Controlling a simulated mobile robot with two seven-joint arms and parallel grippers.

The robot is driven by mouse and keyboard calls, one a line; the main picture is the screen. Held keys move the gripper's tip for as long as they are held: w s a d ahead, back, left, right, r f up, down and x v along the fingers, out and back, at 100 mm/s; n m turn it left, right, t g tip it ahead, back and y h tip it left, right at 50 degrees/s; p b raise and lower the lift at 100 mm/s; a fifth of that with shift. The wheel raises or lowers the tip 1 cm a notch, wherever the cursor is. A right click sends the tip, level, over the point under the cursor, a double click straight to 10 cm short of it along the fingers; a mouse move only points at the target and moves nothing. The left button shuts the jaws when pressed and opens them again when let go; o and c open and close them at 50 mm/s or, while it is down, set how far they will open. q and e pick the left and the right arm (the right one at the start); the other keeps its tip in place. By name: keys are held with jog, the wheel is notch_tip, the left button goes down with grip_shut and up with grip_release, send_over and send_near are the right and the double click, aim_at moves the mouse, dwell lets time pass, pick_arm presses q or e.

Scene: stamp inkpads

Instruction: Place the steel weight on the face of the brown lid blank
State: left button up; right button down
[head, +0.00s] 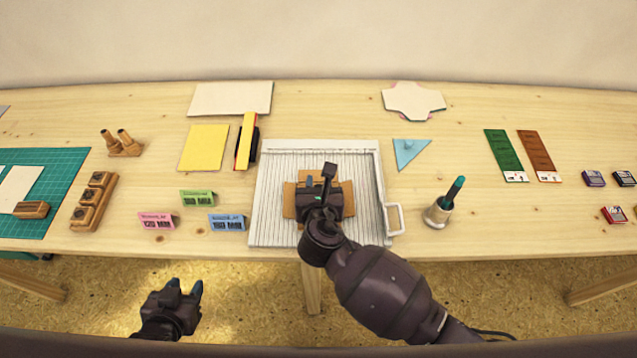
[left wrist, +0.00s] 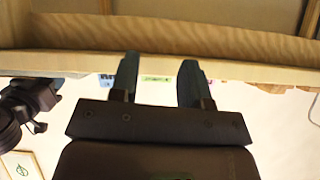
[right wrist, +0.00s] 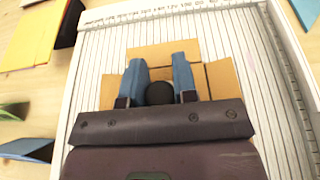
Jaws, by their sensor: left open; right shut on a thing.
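The brown lid blank (head: 289,201) lies on the white ridged board, its flaps showing around my right gripper; it also shows in the right wrist view (right wrist: 222,82). My right gripper (right wrist: 158,76) points down over the blank's middle, shut on a dark round knob (right wrist: 159,94), which I take to be the steel weight's top. The rest of the weight is hidden by the gripper, so I cannot tell whether it touches the blank. My left gripper (head: 186,288) is open and empty in front of the table's front edge; its fingers also show in the left wrist view (left wrist: 157,78).
A steel cup with a teal-handled tool (head: 438,213) stands to the right. Small pink, green and blue cards (head: 227,222) stand left of the board. Wooden stamps (head: 92,202) are further left.

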jog(key=shift+f, duration=0.1)
pick_arm(q)
jog(key=shift+f, duration=0.1)
pick_arm(e)
jog(key=c, duration=0.9)
grip_release()
jog(key=shift+s+r, duration=0.2)
jog(key=p+v, duration=0.2)
jog(key=v, duration=0.8)
jog(key=shift+s+r, duration=0.15)
jog(key=shift+s, duration=0.45)
pick_arm(q)
jog(key=shift+s+a+r, duration=0.15)
jog(key=shift+s+r, duration=0.35)
jog(key=shift+r, duration=0.05)
pick_arm(e)
jog(key=shift+s, duration=0.2)
